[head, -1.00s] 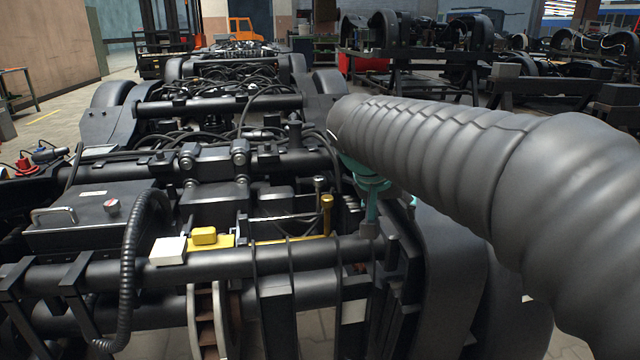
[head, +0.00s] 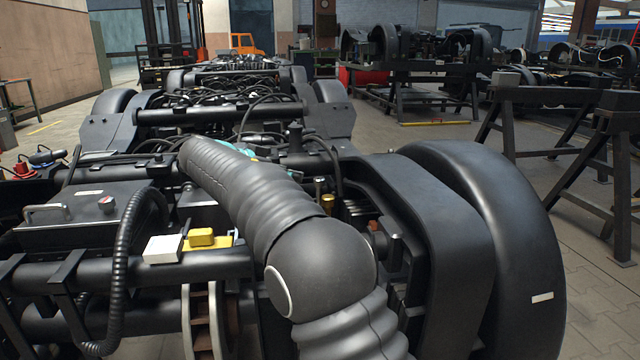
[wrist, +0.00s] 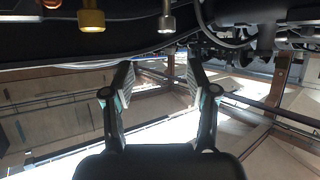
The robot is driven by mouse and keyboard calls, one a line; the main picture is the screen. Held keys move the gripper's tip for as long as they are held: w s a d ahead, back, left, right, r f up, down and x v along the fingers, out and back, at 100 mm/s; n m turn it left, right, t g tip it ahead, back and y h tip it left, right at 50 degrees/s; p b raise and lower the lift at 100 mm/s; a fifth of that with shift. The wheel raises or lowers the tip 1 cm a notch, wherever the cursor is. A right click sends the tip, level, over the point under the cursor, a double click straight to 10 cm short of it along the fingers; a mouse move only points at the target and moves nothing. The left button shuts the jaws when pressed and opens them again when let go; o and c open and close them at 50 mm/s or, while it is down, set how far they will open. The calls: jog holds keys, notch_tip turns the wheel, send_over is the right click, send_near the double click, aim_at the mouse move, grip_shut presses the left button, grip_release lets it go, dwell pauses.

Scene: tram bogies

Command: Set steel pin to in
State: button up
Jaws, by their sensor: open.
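The steel pin (head: 319,186) is a slim grey upright pin with a round head, just right of my arm in the head view. In the wrist view the steel pin (wrist: 167,20) shows at the top, pointing down in the picture, above and between the fingertips and apart from them. A brass pin (head: 327,203) stands beside it; the brass pin also shows in the wrist view (wrist: 91,18), left of the steel one. My gripper (wrist: 160,76) is open, with nothing between its fingers. In the head view my arm hides most of the gripper.
Black bogie frame tubes and cables surround the pins. A yellow block (head: 201,237) and a white block (head: 163,249) sit left of my arm. A large black wheel cover (head: 500,230) stands to the right. Trestles (head: 560,140) stand beyond, with open floor between.

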aim_at(318, 178)
jog(key=x, duration=0.9)
jog(key=a+x, duration=0.1)
jog(key=x, duration=0.3)
jog(key=shift+w+d+f, duration=0.2)
jog(key=shift+w+d, duration=0.05)
jog(key=shift+w, duration=0.3)
grip_shut()
